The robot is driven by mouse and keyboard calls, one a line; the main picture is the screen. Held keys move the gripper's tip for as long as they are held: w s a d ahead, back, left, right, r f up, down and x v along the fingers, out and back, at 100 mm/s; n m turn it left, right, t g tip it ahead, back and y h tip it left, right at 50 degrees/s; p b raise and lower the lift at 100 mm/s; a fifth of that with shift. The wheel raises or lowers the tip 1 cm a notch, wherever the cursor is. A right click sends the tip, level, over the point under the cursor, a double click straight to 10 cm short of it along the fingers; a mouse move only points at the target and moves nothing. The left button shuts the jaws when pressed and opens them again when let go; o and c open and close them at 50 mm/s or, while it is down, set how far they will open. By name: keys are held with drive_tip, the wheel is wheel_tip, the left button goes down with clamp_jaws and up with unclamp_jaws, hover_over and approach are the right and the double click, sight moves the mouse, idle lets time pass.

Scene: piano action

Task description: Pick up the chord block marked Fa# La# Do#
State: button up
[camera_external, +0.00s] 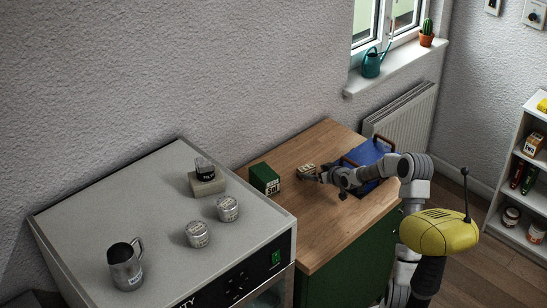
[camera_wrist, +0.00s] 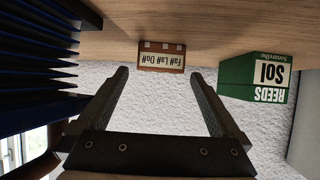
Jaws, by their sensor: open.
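The chord block (camera_wrist: 162,56) is a small brown block with a pale label reading Fa# La# Do#, upside down in the wrist view. It stands on the wooden counter, ahead of my gripper and between the lines of its fingers. In the external view the block (camera_external: 306,170) sits by the fingertips, right of the green box. My gripper (camera_wrist: 163,75) is open, with a finger on each side and nothing between them. In the external view my gripper (camera_external: 322,178) reaches left, low over the counter; its fingers are too small to make out clearly.
A green box marked REEDS Sol (camera_wrist: 254,77) stands beside the block; it also shows in the external view (camera_external: 265,179). A blue pleated thing (camera_external: 366,154) lies beside my arm. The wooden counter (camera_external: 300,225) is clear in front. A grey cabinet top (camera_external: 165,215) holds several metal items.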

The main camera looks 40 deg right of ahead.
sight(309, 170)
drive_tip(key=shift+b+x, duration=0.5)
drive_tip(key=shift+x, duration=2.75)
drive_tip(key=shift+r, duration=0.1)
drive_tip(key=c, duration=1.1)
